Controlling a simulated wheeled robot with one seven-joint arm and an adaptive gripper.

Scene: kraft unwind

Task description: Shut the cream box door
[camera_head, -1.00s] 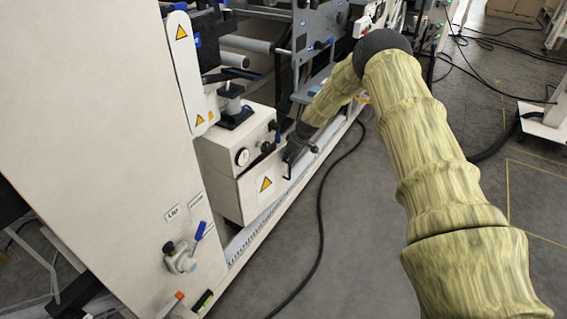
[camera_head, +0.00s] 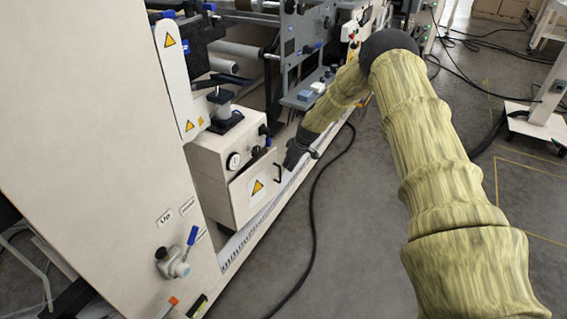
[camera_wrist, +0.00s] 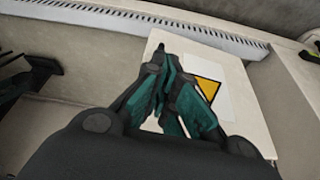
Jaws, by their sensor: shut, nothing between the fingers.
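The cream box (camera_head: 213,160) stands low on the machine's side. The door looks ajar, but the width of the gap is hard to tell. My gripper (camera_head: 289,164) is just right of the handle, apparently apart from it. In the wrist view the fingers of my gripper (camera_wrist: 172,62) are shut and empty, in front of the door panel (camera_wrist: 222,68) and partly covering its triangle label. The handle is not clear in the wrist view.
A gauge (camera_head: 233,161) and dark knobs are on the box's upper part. A tall cream panel (camera_head: 90,130) with a blue-handled valve (camera_head: 177,258) stands at left. A black cable (camera_head: 312,215) lies on the floor. The grey floor right of the machine is mostly free.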

